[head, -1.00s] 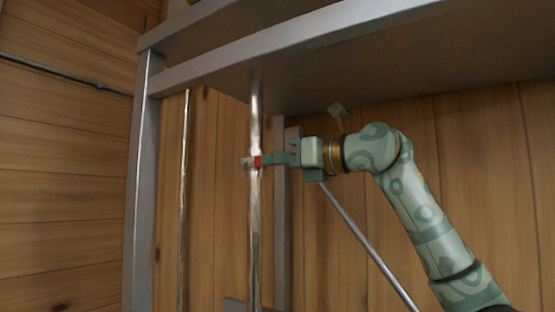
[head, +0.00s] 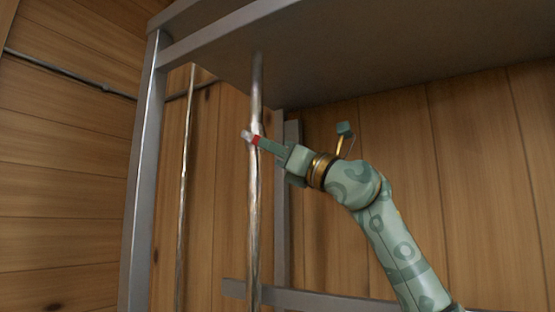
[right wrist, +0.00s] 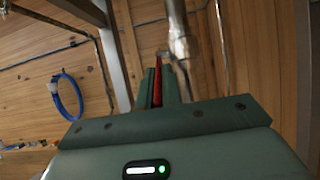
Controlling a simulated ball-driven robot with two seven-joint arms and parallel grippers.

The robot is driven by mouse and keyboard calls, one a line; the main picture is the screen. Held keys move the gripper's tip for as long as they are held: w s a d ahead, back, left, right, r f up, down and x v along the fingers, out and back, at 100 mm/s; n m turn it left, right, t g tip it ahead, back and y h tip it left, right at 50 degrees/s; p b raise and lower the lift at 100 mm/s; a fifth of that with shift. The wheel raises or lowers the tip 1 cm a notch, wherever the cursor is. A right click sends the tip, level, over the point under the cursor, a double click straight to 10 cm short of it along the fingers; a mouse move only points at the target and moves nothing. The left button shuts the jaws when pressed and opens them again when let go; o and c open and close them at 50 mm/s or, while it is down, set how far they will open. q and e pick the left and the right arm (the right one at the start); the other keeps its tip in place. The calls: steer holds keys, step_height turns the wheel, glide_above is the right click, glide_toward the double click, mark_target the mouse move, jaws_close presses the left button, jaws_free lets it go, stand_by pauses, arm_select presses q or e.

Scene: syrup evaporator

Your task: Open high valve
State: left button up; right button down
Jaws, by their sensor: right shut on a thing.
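The high valve (head: 247,136) is a small metal body on a vertical shiny pipe (head: 255,210) that comes down from the metal pan above. Its red handle (head: 257,141) shows as a short red bit beside the pipe. My right gripper (head: 264,144) is shut on the red handle, coming from the right and pointing up to the left. In the right wrist view the red handle (right wrist: 158,85) lies between the green fingers, next to the pipe (right wrist: 178,25). The fingers hide part of the handle. My left gripper is not in view.
A metal frame post (head: 140,190) stands left, and a wide metal pan (head: 350,60) hangs overhead. A second thin pipe (head: 186,190) runs down behind. A low crossbar (head: 320,300) lies below my arm. A blue hose coil (right wrist: 68,97) hangs on the wooden wall.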

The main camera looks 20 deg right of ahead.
steer(key=shift+w+a+f+t+y+b, duration=0.1)
steer(key=shift+f+t+y+b, duration=0.15)
steer(key=shift+t+y+b, duration=0.25)
steer(key=shift+r, duration=0.15)
steer(key=c, duration=1.7)
jaws_free()
steer(key=shift+o, duration=0.7)
steer(key=shift+w+a+f, duration=0.2)
steer(key=shift+w+a, duration=0.1)
steer(key=shift+w, duration=0.1)
steer(key=b+v, duration=0.8)
steer(key=v, duration=0.8)
steer(key=shift+s, duration=0.15)
steer(key=shift+d, duration=0.15)
